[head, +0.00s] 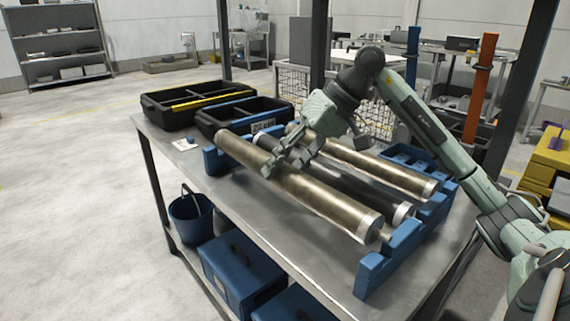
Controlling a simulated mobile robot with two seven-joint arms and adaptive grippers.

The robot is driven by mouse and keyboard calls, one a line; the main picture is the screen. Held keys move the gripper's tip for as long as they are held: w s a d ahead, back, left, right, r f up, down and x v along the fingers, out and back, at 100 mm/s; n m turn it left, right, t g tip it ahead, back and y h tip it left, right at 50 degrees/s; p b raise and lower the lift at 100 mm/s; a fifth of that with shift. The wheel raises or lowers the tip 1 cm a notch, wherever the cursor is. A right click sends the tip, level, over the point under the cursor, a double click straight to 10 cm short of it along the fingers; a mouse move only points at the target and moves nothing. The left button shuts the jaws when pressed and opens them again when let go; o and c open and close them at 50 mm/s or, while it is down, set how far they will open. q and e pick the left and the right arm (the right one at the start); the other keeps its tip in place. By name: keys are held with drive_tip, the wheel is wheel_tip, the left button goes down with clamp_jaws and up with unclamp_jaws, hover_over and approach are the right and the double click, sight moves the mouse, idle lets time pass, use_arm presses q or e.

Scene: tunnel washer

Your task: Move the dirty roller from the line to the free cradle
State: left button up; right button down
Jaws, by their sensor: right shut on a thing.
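My right gripper (284,164) is shut on the front roller (325,198), a brownish metal cylinder with bright end bands, gripping it left of its middle. This roller lies lengthwise between the left blue cradle rack (213,162) and the right blue cradle rack (372,274); I cannot tell whether it rests in them or is just above. Behind it lies a dark roller (358,190), partly hidden by the front roller and my gripper. Farther back is another brownish roller (385,172). My left gripper is not in view.
The racks stand on a steel table (262,222). Black bins (178,117) sit at its far left end, and a blue tray (405,155) lies behind the rollers. Dark, blue and orange posts (480,85) rise behind. A blue bucket (188,222) and blue box (240,270) are below.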

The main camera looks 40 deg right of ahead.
drive_tip(key=shift+f+b, duration=0.3)
drive_tip(key=shift+f, duration=0.35)
drive_tip(key=shift+f+b, duration=0.15)
drive_tip(key=shift+b, duration=0.4)
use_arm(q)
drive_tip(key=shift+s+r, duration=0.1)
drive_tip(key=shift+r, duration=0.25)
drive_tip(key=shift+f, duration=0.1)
use_arm(e)
drive_tip(key=shift+f+b, duration=0.8)
drive_tip(key=shift+b, duration=0.3)
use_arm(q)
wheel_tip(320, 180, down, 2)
